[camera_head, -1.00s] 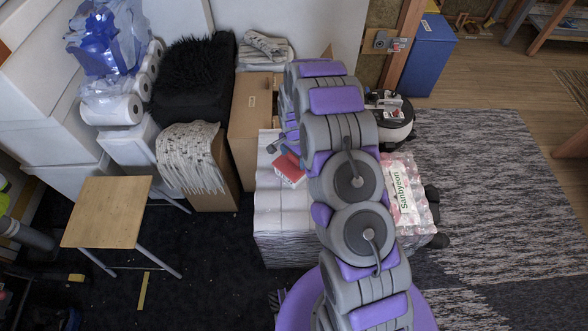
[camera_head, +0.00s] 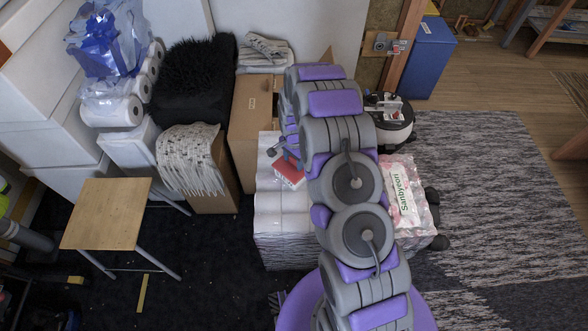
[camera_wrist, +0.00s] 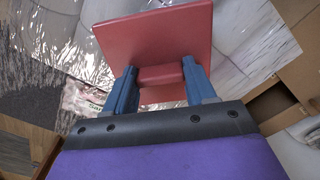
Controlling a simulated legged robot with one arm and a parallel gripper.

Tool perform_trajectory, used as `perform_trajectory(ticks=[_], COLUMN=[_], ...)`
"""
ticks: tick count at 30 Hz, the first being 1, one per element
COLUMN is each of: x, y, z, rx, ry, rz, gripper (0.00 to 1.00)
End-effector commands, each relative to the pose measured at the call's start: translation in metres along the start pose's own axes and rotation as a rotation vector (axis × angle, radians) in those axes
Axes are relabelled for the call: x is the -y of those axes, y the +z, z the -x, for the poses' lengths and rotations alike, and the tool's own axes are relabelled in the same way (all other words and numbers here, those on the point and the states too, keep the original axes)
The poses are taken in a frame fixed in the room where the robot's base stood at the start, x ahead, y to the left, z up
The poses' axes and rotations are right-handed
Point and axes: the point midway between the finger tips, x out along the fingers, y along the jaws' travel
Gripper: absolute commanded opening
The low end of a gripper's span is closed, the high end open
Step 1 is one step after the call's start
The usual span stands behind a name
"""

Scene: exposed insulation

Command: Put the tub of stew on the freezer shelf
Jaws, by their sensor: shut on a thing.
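A small tub with a red lid and whitish sides (camera_head: 289,173) is on or just above the wrapped white rolls, left of my arm. In the wrist view the flat red lid (camera_wrist: 160,38) fills the upper middle. The blue fingers of my gripper (camera_wrist: 160,76) are shut on a red grip piece on it. In the head view my gripper (camera_head: 286,153) is at the lid, partly hidden by my arm. Whether the tub is lifted clear of the rolls I cannot tell. I cannot make out a freezer shelf in either view.
The stack of wrapped rolls (camera_head: 282,224) stands beside my arm, with a Sanbyeon pack (camera_head: 402,195) to the right. Cardboard boxes (camera_head: 250,118) and a small wooden-topped table (camera_head: 105,213) are to the left. A rug (camera_head: 490,190) lies on open floor to the right.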

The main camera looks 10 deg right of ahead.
Motion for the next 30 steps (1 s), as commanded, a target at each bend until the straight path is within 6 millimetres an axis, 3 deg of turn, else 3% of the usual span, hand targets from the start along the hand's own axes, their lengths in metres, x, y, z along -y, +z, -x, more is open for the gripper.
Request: perform_trajectory(ticks=[6, 23, 30], x=[0.0, 0.0, 0.0], y=[0.0, 0.0, 0.0], z=[0.0, 0.001, 0.018], rx=[0.0, 0.0, -0.001], ry=[0.0, -0.001, -0.003], rz=[0.0, 0.0, -0.001], gripper=[0.0, 0.0, 0.0])
